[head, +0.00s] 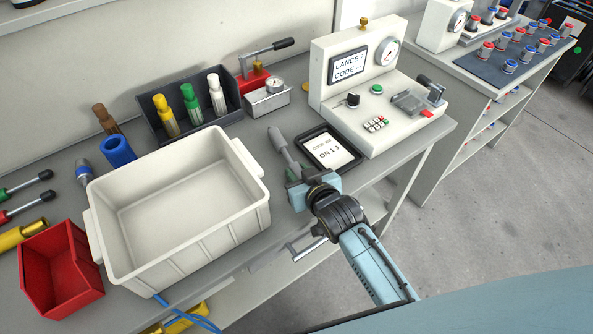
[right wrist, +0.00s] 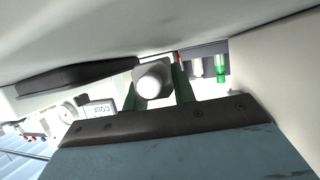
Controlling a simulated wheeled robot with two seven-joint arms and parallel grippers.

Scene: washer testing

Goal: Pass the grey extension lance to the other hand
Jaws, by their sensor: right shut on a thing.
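The grey extension lance (head: 283,145) shows in the head view between the white bin and the black tablet, slanting up and left from my right gripper (head: 294,176). My right gripper is shut on its near end. In the right wrist view a pale, rounded end of the lance (right wrist: 153,82) sits between the two green fingers of the right gripper (right wrist: 160,88). The gripper's body hides part of the lance, and I cannot tell its height above the bench. My left gripper is in neither view.
A large white bin (head: 104,222) stands left of the right gripper. The black tablet (head: 357,153) and the white test unit (head: 402,120) are to its right. A dark tray (head: 158,132) of coloured brushes is behind. A red bin (head: 62,270) is at far left.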

